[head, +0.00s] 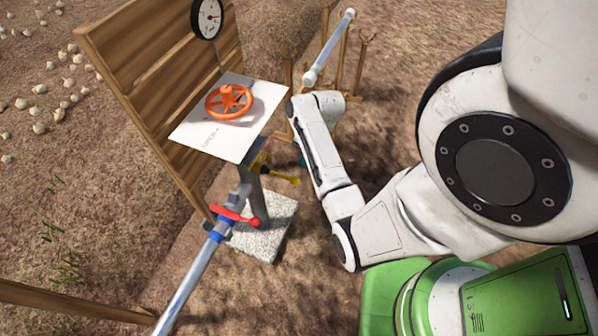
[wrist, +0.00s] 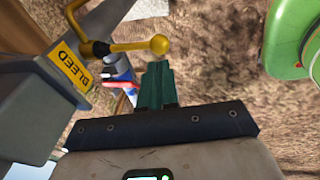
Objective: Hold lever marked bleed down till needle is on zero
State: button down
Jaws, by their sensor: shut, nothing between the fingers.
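The bleed lever (wrist: 130,46) is a yellow rod with a ball end, beside a yellow label reading BLEED (wrist: 68,66) in the wrist view. In the head view the lever (head: 284,178) sticks out to the right from the post under the panel. My gripper (wrist: 158,76) has its green fingers shut and empty, just below the ball in the wrist view; I see no clear contact. In the head view it is mostly hidden by my arm. The round gauge (head: 208,18) is at the top, cut by the frame; its needle is too small to read exactly.
An orange handwheel (head: 229,102) sits on the white panel (head: 195,134) against a wooden board (head: 150,58). A red lever (head: 236,216) is on the pipe (head: 192,284) below. Wooden stakes with a white tube (head: 330,46) stand behind my arm. Bare soil lies around.

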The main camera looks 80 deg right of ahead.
aim_at(296, 178)
jog(key=x, duration=0.6)
jog(key=shift+f, duration=0.1)
